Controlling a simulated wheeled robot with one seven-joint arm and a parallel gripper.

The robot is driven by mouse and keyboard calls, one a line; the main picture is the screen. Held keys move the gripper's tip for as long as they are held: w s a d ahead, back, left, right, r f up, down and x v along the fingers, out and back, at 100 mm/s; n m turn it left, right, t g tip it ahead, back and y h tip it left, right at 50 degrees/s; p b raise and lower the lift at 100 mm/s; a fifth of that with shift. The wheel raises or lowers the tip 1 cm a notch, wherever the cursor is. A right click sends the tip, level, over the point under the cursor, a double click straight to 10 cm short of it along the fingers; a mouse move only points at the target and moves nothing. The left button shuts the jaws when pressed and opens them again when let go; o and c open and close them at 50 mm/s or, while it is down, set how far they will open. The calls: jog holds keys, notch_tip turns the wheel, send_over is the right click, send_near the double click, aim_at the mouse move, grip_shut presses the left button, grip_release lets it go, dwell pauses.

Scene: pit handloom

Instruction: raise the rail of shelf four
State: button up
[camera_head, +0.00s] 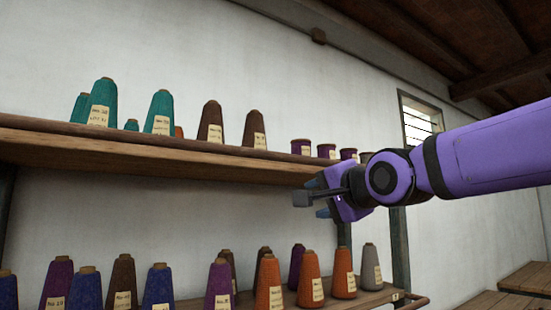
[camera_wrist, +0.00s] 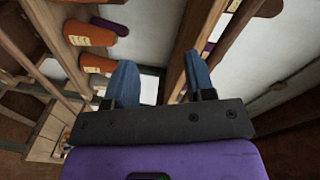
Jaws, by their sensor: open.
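An upper wooden shelf (camera_head: 120,158) crosses the head view, with a round brown rail (camera_head: 150,142) along its front edge. A lower shelf (camera_head: 362,297) shows at the bottom, and a brown rod end (camera_head: 415,302) sticks out at its right. I see no shelf number that tells which one is shelf four. My gripper (camera_head: 316,198) is open, with blue fingers, in front of the upper shelf's right end. In the wrist view its fingers (camera_wrist: 158,75) are apart with nothing gripped between them. Wooden bars run close by the right finger; contact cannot be told.
Teal and brown yarn cones (camera_head: 160,112) and small purple spools (camera_head: 326,151) stand on the upper shelf. Several orange, purple and blue cones (camera_head: 312,280) stand below. A dark post (camera_head: 400,245) is behind my gripper. Wooden surfaces (camera_head: 530,278) lie at lower right.

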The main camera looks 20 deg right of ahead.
aim_at(276, 157)
notch_tip(276, 157, up, 8)
jog(key=w+a+m+t+y, duration=0.2)
jog(key=a+m+t, duration=0.1)
jog(key=x, duration=1)
jog(key=shift+w, duration=0.4)
grip_shut()
